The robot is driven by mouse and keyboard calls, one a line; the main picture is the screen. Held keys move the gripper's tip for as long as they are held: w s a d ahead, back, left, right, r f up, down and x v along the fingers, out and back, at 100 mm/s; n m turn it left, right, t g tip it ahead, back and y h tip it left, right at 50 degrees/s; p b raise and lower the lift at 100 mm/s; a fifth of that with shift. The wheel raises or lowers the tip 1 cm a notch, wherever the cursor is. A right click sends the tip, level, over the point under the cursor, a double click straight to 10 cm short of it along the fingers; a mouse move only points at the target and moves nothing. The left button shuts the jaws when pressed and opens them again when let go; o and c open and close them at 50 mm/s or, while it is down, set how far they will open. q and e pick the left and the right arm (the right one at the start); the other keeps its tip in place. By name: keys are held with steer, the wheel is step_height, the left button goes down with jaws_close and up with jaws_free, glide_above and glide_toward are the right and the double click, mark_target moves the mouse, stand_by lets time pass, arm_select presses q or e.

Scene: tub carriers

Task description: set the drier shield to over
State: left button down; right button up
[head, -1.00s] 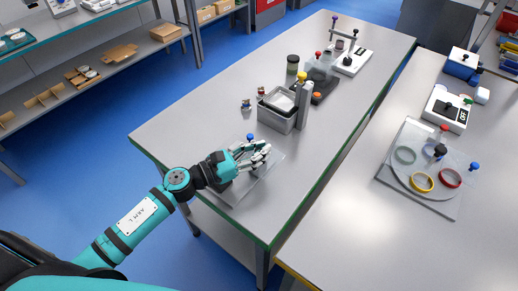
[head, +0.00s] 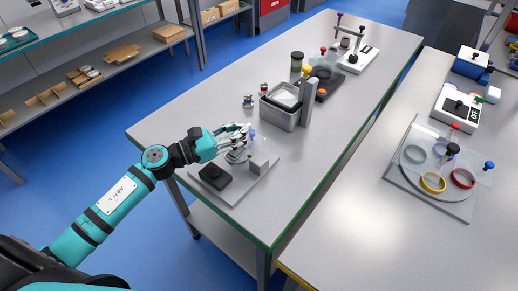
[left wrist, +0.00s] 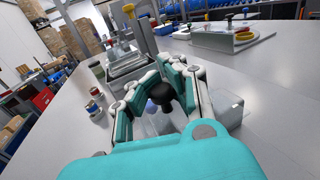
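A grey board (head: 238,184) lies at the near left of the middle table. I cannot clearly make out a clear shield on this board. My left gripper (head: 246,131) is above its far side, close to the blue knob. In the left wrist view, the fingers lie either side of a black knob (left wrist: 160,93); I cannot tell whether they grip it. My right gripper is out of view.
A grey tub (head: 279,112) stands just beyond the board, with small jars (head: 263,88) beside it. On the right table, a clear panel (head: 425,135) with coloured knobs covers several rings.

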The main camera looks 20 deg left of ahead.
arm_select(q)
steer(key=shift+w+a+f+b, duration=0.1)
steer(key=shift+a+f+b, duration=0.25)
steer(key=shift+a+f, duration=0.4)
steer(key=shift+w+a+r, duration=0.15)
steer(key=shift+a+r, duration=0.2)
steer(key=shift+a, duration=0.05)
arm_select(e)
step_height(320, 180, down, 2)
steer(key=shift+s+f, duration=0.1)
